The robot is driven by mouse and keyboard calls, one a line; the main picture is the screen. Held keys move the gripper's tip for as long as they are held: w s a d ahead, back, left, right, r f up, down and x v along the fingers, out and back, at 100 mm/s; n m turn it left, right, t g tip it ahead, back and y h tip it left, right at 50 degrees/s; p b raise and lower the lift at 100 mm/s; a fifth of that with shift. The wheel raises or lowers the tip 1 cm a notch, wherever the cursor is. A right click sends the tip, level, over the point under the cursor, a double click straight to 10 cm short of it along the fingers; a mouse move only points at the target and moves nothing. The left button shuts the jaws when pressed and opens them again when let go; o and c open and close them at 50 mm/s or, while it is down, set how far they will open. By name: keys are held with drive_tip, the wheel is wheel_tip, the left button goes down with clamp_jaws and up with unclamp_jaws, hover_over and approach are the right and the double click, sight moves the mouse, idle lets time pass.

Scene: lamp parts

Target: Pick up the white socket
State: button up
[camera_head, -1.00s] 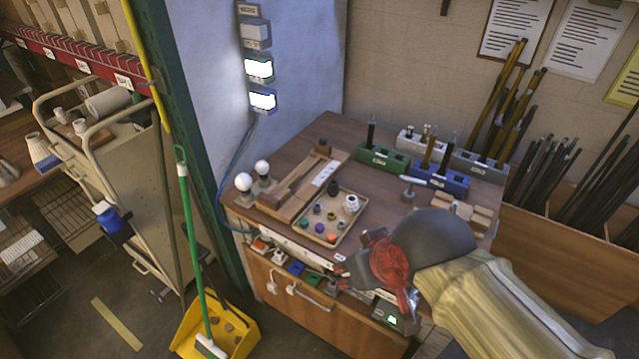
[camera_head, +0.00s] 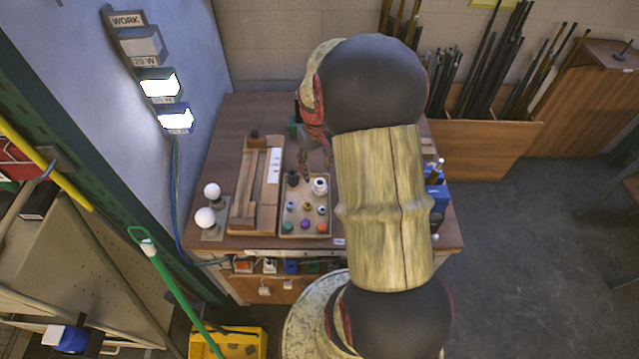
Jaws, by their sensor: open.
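The white socket (camera_head: 320,186) sits in the back right part of a shallow tan tray (camera_head: 284,226) on the workbench. A dark socket (camera_head: 293,178) stands just left of it. Several small colored parts, green, purple and orange among them, lie nearer the front of the tray.
A wooden jig (camera_head: 256,190) lies left of the tray. Two white bulbs (camera_head: 207,205) stand at the bench's left edge.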

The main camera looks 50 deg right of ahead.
sight(319, 182)
drive_tip(key=f, duration=0.3)
drive_tip(key=shift+s+d+b, duration=0.15)
drive_tip(key=shift+d+b, duration=0.15)
drive_tip(key=f, duration=0.2)
drive_tip(key=f+b, duration=0.2)
drive_tip(key=f, duration=0.1)
drive_tip(key=shift+d+f, duration=0.3)
drive_tip(key=shift+r, duration=0.1)
drive_tip(key=shift+c, duration=1.2)
clamp_jaws()
